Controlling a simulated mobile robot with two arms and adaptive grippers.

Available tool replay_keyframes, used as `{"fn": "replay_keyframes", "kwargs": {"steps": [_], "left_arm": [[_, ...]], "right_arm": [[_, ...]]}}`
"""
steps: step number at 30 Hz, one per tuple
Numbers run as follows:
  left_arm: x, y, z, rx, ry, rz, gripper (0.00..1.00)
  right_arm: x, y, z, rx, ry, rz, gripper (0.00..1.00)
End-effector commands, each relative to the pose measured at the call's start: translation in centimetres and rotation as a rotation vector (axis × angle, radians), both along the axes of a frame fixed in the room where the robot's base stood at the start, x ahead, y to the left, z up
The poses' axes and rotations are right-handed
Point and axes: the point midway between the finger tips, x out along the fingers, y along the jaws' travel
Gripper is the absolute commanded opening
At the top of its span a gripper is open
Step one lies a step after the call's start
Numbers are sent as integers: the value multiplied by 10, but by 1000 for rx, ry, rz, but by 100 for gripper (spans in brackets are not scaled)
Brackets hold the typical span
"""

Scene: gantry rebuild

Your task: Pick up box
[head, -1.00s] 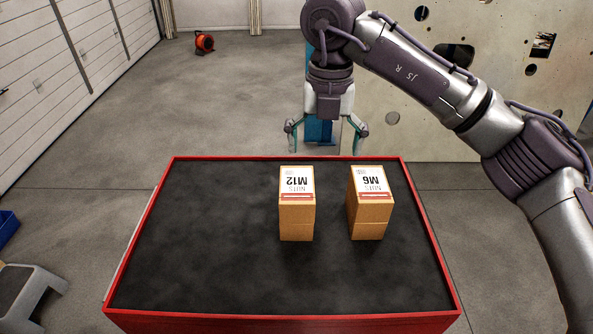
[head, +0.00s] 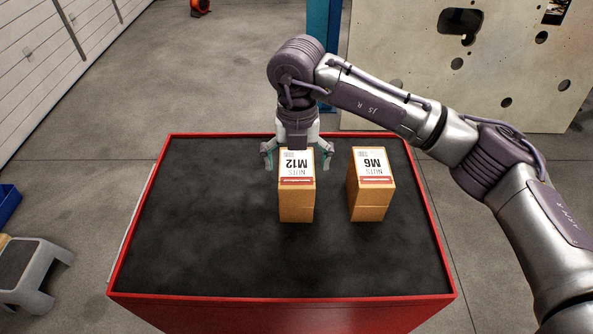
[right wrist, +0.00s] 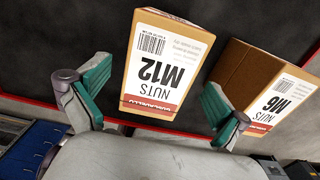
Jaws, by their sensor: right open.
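Two tan cardboard boxes stand upright on the black top of a red-edged table. The box labelled NUTS M12 (head: 296,200) is near the middle, and the box labelled NUTS M6 (head: 370,200) is to its right. My right gripper (head: 297,163) is open at the far side of the M12 box, with its fingers spread to either side of the box's far end. In the right wrist view, the M12 box (right wrist: 165,65) lies ahead between the two green-padded fingertips (right wrist: 152,95). The M6 box (right wrist: 262,85) is beyond the right finger. My left gripper is not in view.
The table (head: 200,270) has free room left of and in front of the boxes. A grey step stool (head: 30,270) and a blue bin (head: 8,203) are on the floor at left. A pale panel with holes (head: 450,70) stands behind.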

Motion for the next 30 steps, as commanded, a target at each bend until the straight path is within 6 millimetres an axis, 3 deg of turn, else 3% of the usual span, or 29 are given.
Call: {"fn": "replay_keyframes", "kwargs": {"steps": [3,7,16,30], "left_arm": [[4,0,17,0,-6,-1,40],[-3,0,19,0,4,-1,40],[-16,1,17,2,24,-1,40],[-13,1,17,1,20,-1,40]], "right_arm": [[-3,1,-15,-1,5,0,100],[-2,1,-32,0,2,0,100],[-2,1,-38,0,0,0,98],[-2,1,-37,0,0,0,20]]}}
